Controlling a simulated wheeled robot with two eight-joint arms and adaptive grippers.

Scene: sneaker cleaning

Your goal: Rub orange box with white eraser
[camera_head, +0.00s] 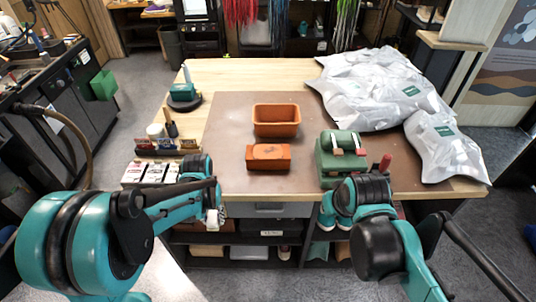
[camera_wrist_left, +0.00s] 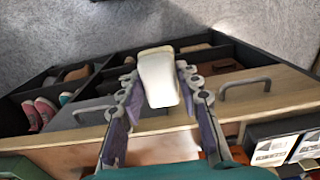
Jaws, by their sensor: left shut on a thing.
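An open orange box (camera_head: 276,129) stands on the brown mat near the middle of the table. A closed-looking orange block (camera_head: 268,158) lies in front of it, nearer the table's front edge. My left gripper (camera_head: 213,213) is in front of the table's edge, left of both and apart from them. In the left wrist view its fingers (camera_wrist_left: 158,100) are shut on the white eraser (camera_wrist_left: 158,75), whose rounded end sticks out past the tips. My right gripper (camera_head: 328,222) is low in front of the table on the right; its fingers are too small to read.
A green case (camera_head: 341,158) stands on the mat's right side. Silver bags (camera_head: 375,88) cover the right rear. Small white boxes (camera_head: 154,173) and bottles stand at the left front. A brown mat (camera_head: 228,128) has free room left of the orange pieces. Drawers and shelves are below.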

